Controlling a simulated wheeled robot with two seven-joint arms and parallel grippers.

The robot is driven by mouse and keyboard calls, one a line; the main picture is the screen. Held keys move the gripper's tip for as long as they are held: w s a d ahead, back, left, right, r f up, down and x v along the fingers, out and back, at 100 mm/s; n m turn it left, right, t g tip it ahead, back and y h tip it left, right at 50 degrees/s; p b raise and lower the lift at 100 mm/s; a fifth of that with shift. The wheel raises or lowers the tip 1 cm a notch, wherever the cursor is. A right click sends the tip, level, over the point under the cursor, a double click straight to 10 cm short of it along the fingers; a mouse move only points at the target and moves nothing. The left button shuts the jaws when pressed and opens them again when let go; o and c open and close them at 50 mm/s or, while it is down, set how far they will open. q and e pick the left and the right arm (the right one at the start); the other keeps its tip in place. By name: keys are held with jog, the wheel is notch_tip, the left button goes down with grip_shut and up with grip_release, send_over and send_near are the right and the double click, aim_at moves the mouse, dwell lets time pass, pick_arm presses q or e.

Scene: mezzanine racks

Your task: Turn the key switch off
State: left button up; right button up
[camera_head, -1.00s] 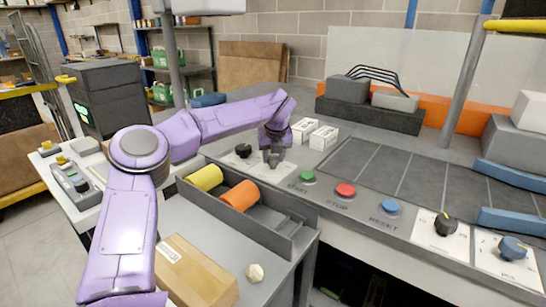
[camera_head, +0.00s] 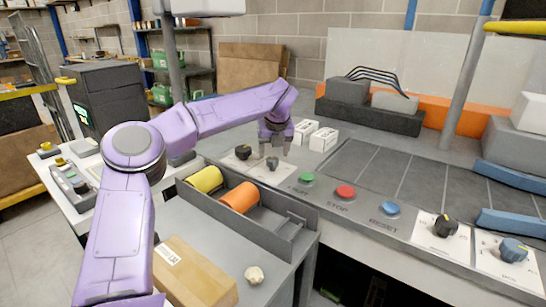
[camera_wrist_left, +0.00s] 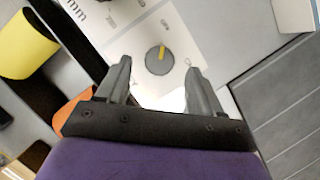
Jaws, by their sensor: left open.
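A round grey knob (camera_head: 272,163) with a yellow mark sits on a white plate left of the green button; I take it for the key switch. In the left wrist view the knob (camera_wrist_left: 153,64) lies between and beyond the fingertips, its yellow bar pointing nearly straight up in that picture. A "0" is printed right of it. My left gripper (camera_head: 275,149) is open, pointing down, above and slightly behind the knob, apart from it. It also shows in the left wrist view (camera_wrist_left: 159,68), with nothing between the fingers. My right gripper is not in view.
A black knob (camera_head: 243,152) stands close left of the grey one. Two white boxes (camera_head: 323,138) stand behind right. The green (camera_head: 307,177), red (camera_head: 345,191) and blue buttons (camera_head: 390,208) run rightward. A grey tray (camera_head: 295,243) with yellow and orange cylinders is in front.

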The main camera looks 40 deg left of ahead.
pick_arm(q)
jog(key=v, duration=0.7)
jog(key=shift+d, duration=0.15)
